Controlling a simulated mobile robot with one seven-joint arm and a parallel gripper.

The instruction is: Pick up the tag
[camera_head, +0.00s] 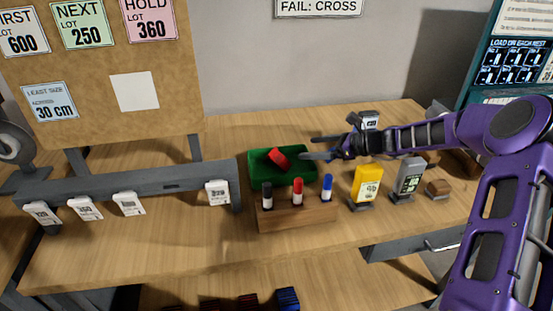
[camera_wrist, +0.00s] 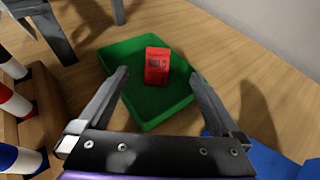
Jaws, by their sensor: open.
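A red tag (camera_head: 278,159) with dark print lies in a green tray (camera_head: 296,180) on the wooden table. In the wrist view the red tag (camera_wrist: 157,66) shows between and beyond my open fingertips, inside the green tray (camera_wrist: 152,122). My gripper (camera_head: 308,148) is open and empty, above the tray's right side, with its fingers pointing left towards the tag. In the wrist view my gripper (camera_wrist: 158,75) has its two fingers spread on either side of the tray. No contact with the tag shows. Several white numbered tags (camera_head: 218,192) hang on a grey rail at the left.
A wooden block (camera_head: 297,217) holding black, red and blue markers stands in front of the tray. A yellow device (camera_head: 366,184), a grey device (camera_head: 408,178) and a brown block (camera_head: 438,188) stand to the right. A cork board (camera_head: 110,70) rises at the left. The front table strip is clear.

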